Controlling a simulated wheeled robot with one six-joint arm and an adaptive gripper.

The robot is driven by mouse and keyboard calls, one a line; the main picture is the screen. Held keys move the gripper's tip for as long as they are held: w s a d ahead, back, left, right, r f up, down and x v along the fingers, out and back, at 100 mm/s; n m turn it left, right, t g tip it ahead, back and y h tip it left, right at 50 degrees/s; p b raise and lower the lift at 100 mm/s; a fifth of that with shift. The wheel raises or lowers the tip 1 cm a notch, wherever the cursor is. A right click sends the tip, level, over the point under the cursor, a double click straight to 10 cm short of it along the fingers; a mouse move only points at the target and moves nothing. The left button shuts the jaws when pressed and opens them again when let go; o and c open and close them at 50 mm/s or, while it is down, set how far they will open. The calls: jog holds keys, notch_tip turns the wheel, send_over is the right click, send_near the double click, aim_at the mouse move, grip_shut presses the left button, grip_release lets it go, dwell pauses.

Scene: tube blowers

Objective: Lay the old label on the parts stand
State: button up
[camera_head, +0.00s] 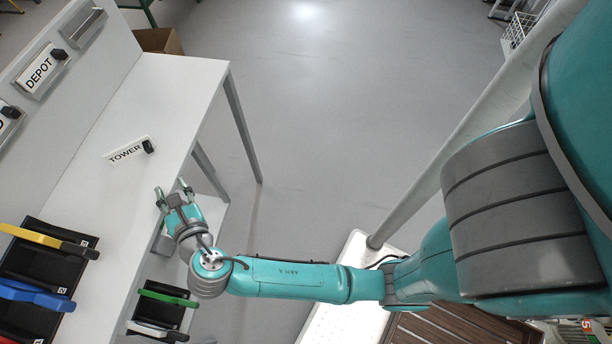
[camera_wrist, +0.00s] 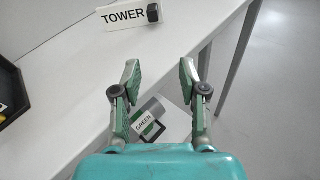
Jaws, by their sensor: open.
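A white label reading TOWER (camera_head: 124,154) with a black knob at its right end lies on the white top of a table-like stand (camera_head: 150,95). I cannot tell for sure whether this is the old label or this stand is the parts stand. The label also shows in the wrist view (camera_wrist: 126,17), beyond the fingertips. My gripper (camera_head: 171,187) is open and empty near the stand's right edge, apart from the label. Its two spread fingers also show in the wrist view (camera_wrist: 159,66). A label reading DEPOT (camera_head: 40,70), also with a black knob, sits on the upright panel.
An apparently empty grey holder (camera_head: 84,27) is on the panel. Black trays hold yellow (camera_head: 35,236), blue (camera_head: 30,294) and green-handled (camera_head: 168,297) items. A GREEN tag (camera_wrist: 146,128) shows between my fingers, lower down. The stand's top around TOWER is clear.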

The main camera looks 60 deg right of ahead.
jog(key=s+d+f+m+g+y, duration=0.1)
jog(key=s+d+f+m+y, duration=0.15)
jog(key=s+f+m, duration=0.6)
jog(key=s+d+f+m+y, duration=0.1)
jog(key=s+d+m+y, duration=0.2)
jog(key=s, duration=1)
jog(key=s+r+m, duration=0.5)
jog(key=s+m, duration=0.3)
jog(key=m, duration=0.1)
jog(key=s+r+m+t+y, duration=0.1)
jog(key=s+r+m, duration=0.5)
jog(key=s+m, duration=0.2)
jog(key=shift+s+d+m+t, duration=0.15)
jog(key=shift+d+m+t, duration=0.1)
jog(key=shift+m+t, duration=0.1)
